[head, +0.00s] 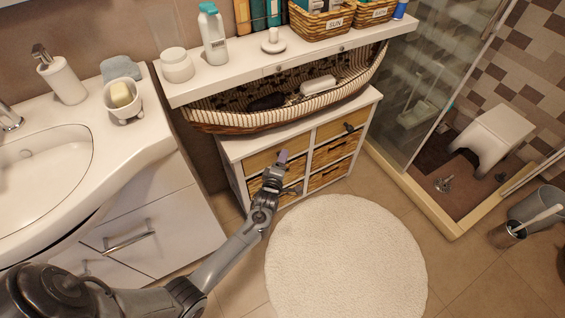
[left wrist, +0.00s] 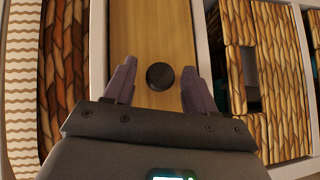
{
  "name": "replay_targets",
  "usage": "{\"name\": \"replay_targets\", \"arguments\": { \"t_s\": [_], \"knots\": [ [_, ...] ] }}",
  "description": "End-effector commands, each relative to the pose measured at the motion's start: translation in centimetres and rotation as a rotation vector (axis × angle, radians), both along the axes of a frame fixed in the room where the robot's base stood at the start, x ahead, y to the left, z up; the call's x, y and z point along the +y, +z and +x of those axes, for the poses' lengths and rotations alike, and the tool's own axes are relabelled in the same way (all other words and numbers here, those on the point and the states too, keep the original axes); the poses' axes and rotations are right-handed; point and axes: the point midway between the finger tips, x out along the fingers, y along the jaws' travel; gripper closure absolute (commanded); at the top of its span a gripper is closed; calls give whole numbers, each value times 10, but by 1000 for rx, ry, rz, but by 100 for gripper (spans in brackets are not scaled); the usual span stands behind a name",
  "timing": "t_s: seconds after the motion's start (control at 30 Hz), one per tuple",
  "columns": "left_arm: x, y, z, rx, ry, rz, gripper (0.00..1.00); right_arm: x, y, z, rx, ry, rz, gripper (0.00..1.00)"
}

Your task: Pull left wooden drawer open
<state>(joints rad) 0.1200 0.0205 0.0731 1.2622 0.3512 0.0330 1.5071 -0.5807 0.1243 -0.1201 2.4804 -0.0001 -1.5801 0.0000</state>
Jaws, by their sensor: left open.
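The left wooden drawer (head: 262,160) is a light wood front in the upper row of the white cabinet (head: 232,147); it looks closed. Its wood front (left wrist: 150,25) also shows in the left wrist view, with a round dark knob (left wrist: 160,76). My left gripper (head: 284,171) is in front of this drawer and hides its knob in the head view. In the left wrist view the left gripper (left wrist: 159,68) is open, with one purple-grey finger on each side of the knob and gaps between. My right gripper is not in view.
The right wooden drawer (head: 338,128) has a dark knob (head: 349,127). Wicker drawers (head: 333,151) sit below. A long striped basket (head: 225,118) lies on the cabinet under a white shelf (head: 225,77). The sink counter (head: 140,143) is at left. A round white rug (head: 345,260) covers the floor in front.

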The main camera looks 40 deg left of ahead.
Motion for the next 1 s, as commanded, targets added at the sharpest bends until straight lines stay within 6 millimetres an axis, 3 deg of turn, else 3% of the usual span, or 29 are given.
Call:
{"name": "replay_targets", "arguments": {
  "t_s": [0.43, 0.8, 1.0],
  "knots": [
    [4, -1, 8, 0, 1, 0, 44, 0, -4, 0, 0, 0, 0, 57],
    [4, -1, 8, 0, 1, 0, 99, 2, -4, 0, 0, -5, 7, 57],
    [4, -1, 8, 0, 1, 0, 100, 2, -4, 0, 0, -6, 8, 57]
  ]
}}
